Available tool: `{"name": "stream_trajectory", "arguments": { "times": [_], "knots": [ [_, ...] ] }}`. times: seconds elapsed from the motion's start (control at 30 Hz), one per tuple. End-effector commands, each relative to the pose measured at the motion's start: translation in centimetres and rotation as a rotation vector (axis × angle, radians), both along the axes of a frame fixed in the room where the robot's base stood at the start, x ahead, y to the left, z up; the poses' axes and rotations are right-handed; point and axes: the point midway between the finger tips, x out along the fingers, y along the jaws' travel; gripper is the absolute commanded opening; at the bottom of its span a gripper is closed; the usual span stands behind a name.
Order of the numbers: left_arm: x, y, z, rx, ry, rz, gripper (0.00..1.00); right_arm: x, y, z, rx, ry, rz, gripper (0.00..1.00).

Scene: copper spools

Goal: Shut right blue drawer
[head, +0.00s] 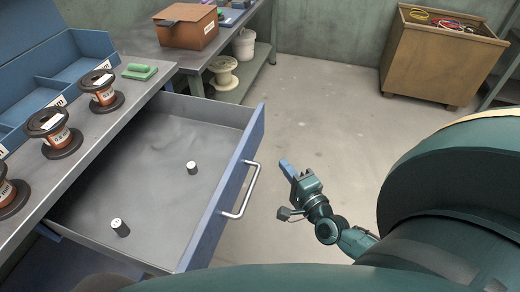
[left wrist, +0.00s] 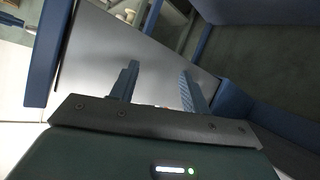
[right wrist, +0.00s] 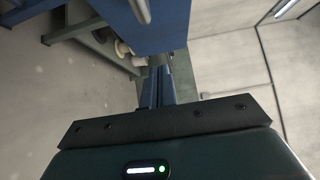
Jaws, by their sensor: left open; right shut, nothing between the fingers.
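The blue-fronted drawer (head: 225,192) stands pulled out from under the workbench in the head view. Its grey inside holds two small metal cylinders (head: 120,228) and (head: 193,168). A metal bar handle (head: 246,192) is on its front; it also shows at the top of the right wrist view (right wrist: 141,8). My right gripper (head: 287,168) is to the right of the handle, apart from it, shut and empty. In the right wrist view its fingers (right wrist: 158,88) are together, below the blue front. My left gripper (left wrist: 160,85) is open with nothing between its fingers; it is not seen in the head view.
Copper spools (head: 58,134) and a green block (head: 140,72) stand on the workbench beside a blue bin (head: 70,60). A cardboard box (head: 187,27) is on the far bench. A wooden crate (head: 430,62) stands at the back right.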

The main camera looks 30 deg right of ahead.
Motion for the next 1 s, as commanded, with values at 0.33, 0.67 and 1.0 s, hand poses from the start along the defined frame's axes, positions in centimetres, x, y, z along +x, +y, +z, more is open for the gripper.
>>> {"name": "stream_trajectory", "arguments": {
  "times": [0.33,0.67,1.0],
  "knots": [
    [-0.2,0.1,-0.3,0.012,0.014,-0.002,0.47,6.9,0.6,0.2,0.003,0.000,0.001,0.00],
    [-0.1,0.1,-0.1,0.020,0.007,-0.004,0.47,8.7,2.2,0.0,-0.002,0.001,0.002,0.00],
    [0.1,0.1,0.0,0.019,0.003,-0.004,0.47,8.7,2.2,0.0,-0.003,0.001,0.002,0.00]
  ]
}}
